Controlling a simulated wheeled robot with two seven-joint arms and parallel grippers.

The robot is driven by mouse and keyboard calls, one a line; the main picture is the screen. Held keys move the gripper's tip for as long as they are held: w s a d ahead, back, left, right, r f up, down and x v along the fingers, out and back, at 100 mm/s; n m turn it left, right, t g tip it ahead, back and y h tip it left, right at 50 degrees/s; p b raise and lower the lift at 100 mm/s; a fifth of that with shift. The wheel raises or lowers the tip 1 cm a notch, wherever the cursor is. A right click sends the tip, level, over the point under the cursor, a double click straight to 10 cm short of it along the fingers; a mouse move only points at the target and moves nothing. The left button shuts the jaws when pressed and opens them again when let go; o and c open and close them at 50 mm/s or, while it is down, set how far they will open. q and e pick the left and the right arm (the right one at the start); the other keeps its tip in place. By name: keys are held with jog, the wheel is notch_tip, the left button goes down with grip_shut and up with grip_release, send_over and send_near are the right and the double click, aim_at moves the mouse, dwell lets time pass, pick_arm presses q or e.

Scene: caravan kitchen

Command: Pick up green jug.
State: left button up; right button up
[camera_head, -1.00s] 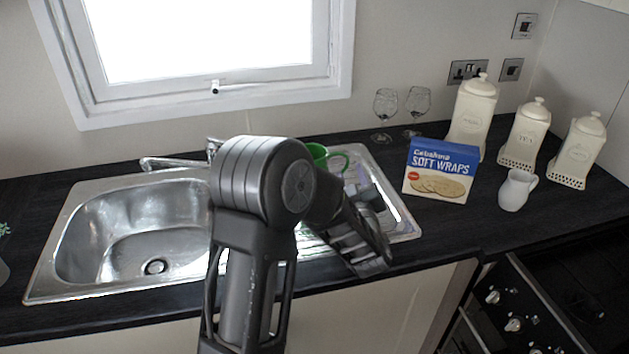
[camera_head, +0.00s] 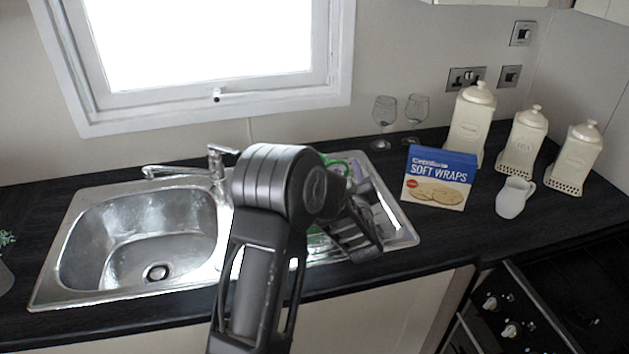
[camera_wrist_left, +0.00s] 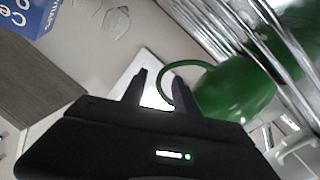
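The green jug (camera_wrist_left: 236,88) fills the right of the left wrist view, beside chrome wire bars, with its handle loop toward my left gripper (camera_wrist_left: 158,88). The gripper's two fingers are apart, and part of the handle shows between them in the picture. I cannot tell whether they touch it. In the head view, only a little of the green jug (camera_head: 340,161) shows behind my left arm, over the drainer side of the sink; the rest is hidden. My left fingertips are not clear there. My right gripper is not in view.
The steel sink (camera_head: 150,230) lies left of my arm, with a tap (camera_head: 216,165) behind it. A Soft Wraps box (camera_head: 439,178), two wine glasses (camera_head: 384,115), a white jug (camera_head: 513,198) and cream canisters (camera_head: 471,122) stand to the right. A window is behind.

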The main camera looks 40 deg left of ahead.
pick_arm(q)
jog(key=x, duration=0.2)
jog(key=shift+w+a, duration=0.2)
jog(key=shift+a, duration=0.05)
jog(key=shift+c, duration=0.4)
grip_shut()
dwell(1.2)
